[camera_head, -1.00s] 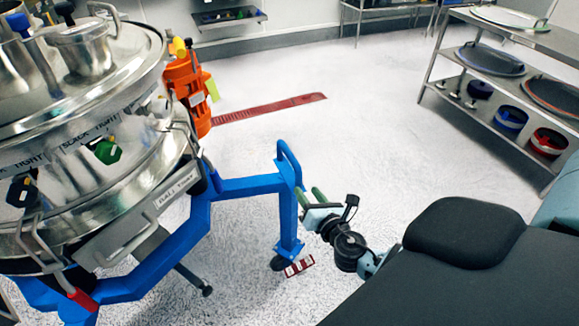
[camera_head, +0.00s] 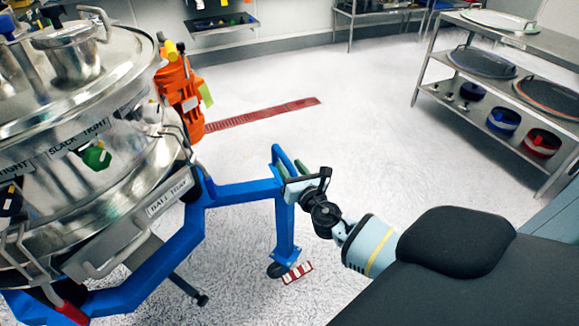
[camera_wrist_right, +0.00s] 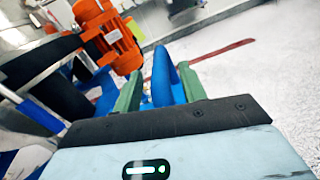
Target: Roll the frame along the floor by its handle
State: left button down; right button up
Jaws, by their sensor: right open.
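The blue frame (camera_head: 240,191) carries the large steel sifter (camera_head: 120,190) at the left. Its looped blue handle (camera_head: 276,151) stands on top of the post at the frame's right end, above a caster (camera_head: 276,270) on the floor. My right gripper (camera_head: 288,164) is at the handle, its green fingers open. In the right wrist view, the handle (camera_wrist_right: 163,76) shows between the two spread fingers, with the left finger (camera_wrist_right: 130,94) and right finger (camera_wrist_right: 189,82) on either side. I cannot tell whether they touch it. My left gripper is not in view.
An orange motor (camera_head: 180,85) sits beside the sifter. A red floor strip (camera_head: 262,115) lies behind. A steel shelf rack (camera_head: 500,85) with lids and tubs stands at the right. The pale floor (camera_head: 380,120) between is clear.

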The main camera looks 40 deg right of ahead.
jog(key=shift+w+d, duration=0.15)
jog(key=shift+w, duration=0.35)
grip_shut()
